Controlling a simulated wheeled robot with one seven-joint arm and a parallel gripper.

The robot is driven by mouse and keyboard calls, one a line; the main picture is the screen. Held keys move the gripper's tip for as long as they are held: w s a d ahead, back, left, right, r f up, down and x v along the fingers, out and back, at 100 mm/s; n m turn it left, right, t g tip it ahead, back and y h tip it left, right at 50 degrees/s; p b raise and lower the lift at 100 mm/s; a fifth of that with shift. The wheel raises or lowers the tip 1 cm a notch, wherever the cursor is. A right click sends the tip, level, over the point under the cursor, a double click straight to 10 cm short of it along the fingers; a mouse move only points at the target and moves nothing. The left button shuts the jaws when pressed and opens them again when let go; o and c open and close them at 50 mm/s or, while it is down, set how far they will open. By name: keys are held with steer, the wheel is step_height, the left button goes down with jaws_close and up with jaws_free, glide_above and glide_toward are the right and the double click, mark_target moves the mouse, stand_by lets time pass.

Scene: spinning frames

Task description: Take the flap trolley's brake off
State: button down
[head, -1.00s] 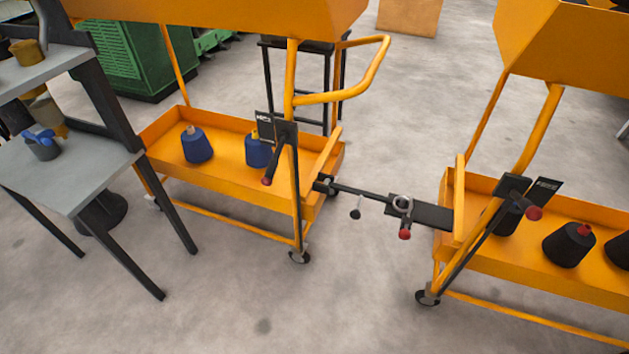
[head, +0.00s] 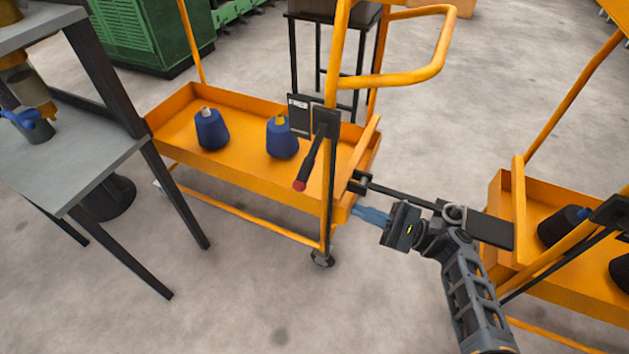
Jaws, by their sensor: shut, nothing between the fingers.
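The left orange trolley (head: 180,125) has a black brake lever (head: 312,150) on its near corner post, hanging down with a red knob (head: 300,185) at its lower end. A dark plate with a small label (head: 300,112) sits beside the lever's pivot. The right orange trolley (head: 518,180) is partly cut off. I cannot tell which one is the flap trolley. My gripper (head: 364,212) is shut and empty, its blue-grey fingers pointing left, right of the knob and apart from it. My arm hides part of the coupling between the trolleys.
A black drawbar (head: 405,195) joins the two trolleys. A grey table (head: 75,160) stands at the left. The floor in front (head: 240,310) is clear.

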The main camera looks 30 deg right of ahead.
mark_target(306, 182)
steer(key=shift+w+d+r, duration=0.35)
steer(key=shift+d, duration=0.05)
steer(key=shift+a, duration=0.1)
steer(key=x, duration=0.9)
steer(key=shift+w+a+r, duration=0.2)
steer(key=shift+w+r, duration=0.05)
steer(key=shift+r, duration=0.05)
steer(key=shift+s+a+r+m+t+p, duration=0.15)
steer(key=shift+a+r+m+t+p, duration=0.1)
steer(key=shift+r+m+t+p, duration=0.3)
